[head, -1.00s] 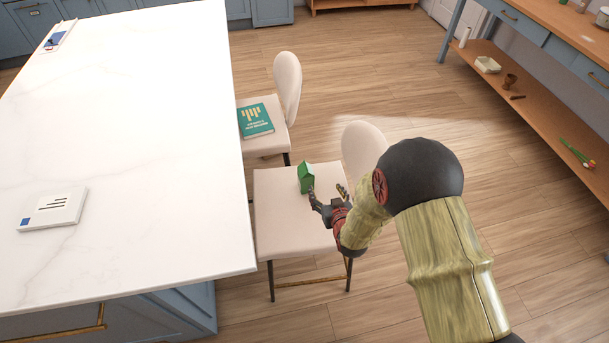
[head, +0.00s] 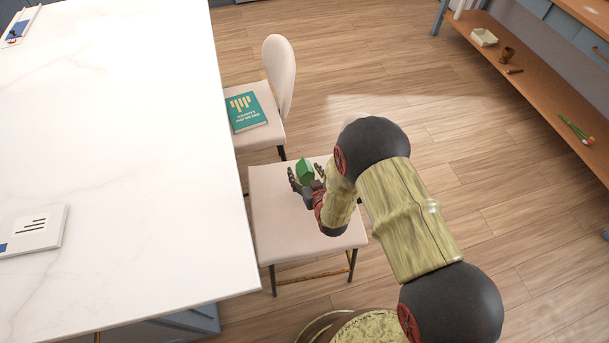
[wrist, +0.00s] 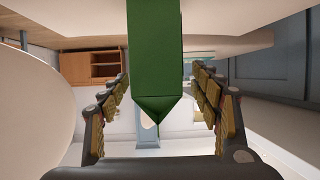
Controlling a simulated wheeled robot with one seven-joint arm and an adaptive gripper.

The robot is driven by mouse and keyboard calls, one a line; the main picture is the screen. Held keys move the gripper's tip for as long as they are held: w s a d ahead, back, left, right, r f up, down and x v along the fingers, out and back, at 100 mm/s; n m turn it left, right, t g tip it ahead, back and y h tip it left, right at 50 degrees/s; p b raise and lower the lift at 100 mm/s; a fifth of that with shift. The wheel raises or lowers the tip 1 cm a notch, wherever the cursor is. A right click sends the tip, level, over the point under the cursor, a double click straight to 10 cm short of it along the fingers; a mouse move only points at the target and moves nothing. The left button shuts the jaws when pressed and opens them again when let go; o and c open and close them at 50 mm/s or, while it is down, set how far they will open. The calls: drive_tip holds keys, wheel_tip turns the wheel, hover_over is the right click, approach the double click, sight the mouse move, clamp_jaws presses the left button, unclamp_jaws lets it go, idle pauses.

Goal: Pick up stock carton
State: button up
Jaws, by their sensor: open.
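The stock carton is a small green carton with a peaked top (head: 304,171) on the pale seat of the near chair (head: 275,232). In the wrist view the green carton (wrist: 155,60) fills the top middle, with its peaked end pointing toward my palm. My gripper (head: 307,178) is at the carton, with one finger on each side of it. In the wrist view the fingers of my gripper (wrist: 160,100) are spread, with gaps between them and the carton. My arm hides part of the near chair and its backrest.
A white marble island (head: 110,150) stands close on the left, with a white book (head: 35,230) on it. A second chair (head: 281,75) behind holds a teal book (head: 245,110). A wooden shelf unit (head: 540,85) stands at the right. The floor between is clear.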

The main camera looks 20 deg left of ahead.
drive_tip(key=x, duration=0.2)
drive_tip(key=b+x, duration=0.1)
drive_tip(key=x, duration=0.2)
drive_tip(key=shift+w+r, duration=0.15)
drive_tip(key=shift+r, duration=0.05)
drive_tip(key=shift+c, duration=0.3)
drive_tip(key=c, duration=1.5)
drive_tip(key=shift+r, duration=0.1)
clamp_jaws()
